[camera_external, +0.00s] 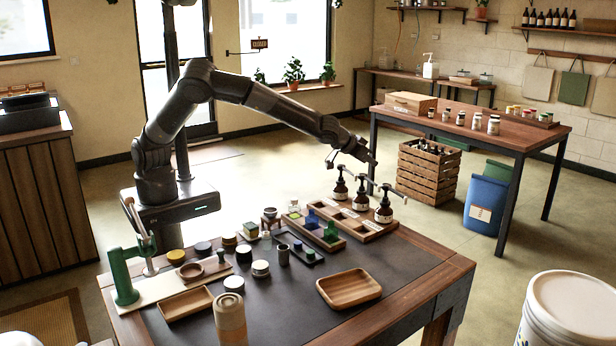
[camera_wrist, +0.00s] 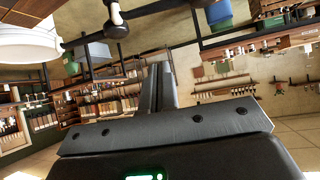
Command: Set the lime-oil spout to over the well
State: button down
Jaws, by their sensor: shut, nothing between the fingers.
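Three amber pump bottles with black spouts stand in a row at the back right of the workbench: a left one (camera_external: 340,188), a middle one (camera_external: 361,197) and a right one (camera_external: 384,210). Their labels are too small to read, so I cannot tell which holds lime oil. A wooden tray with wells (camera_external: 350,223) lies in front of them. My gripper (camera_external: 371,171) is shut and empty, close above and behind the bottles; contact with a spout cannot be told. The closed fingers (camera_wrist: 160,85) show in the wrist view, with a dark, white-tipped part (camera_wrist: 116,18) beyond them.
A wooden dish (camera_external: 349,288), a black tray (camera_external: 300,248) and several small jars crowd the bench. A green stand (camera_external: 122,275) is at its left. A large white bucket (camera_external: 568,310) stands at front right. A second table (camera_external: 480,135) is behind.

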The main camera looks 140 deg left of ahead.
aim_at(372, 183)
jog(key=shift+w+a+f, duration=0.1)
jog(key=shift+a+f, duration=0.1)
jog(key=shift+f, duration=0.75)
jog(key=shift+s+a+f, duration=0.1)
jog(key=shift+a+f, duration=0.15)
jog(key=shift+f, duration=0.75)
jog(key=shift+w+a+f, duration=0.1)
jog(key=shift+a+f, duration=0.1)
jog(key=shift+f, duration=0.75)
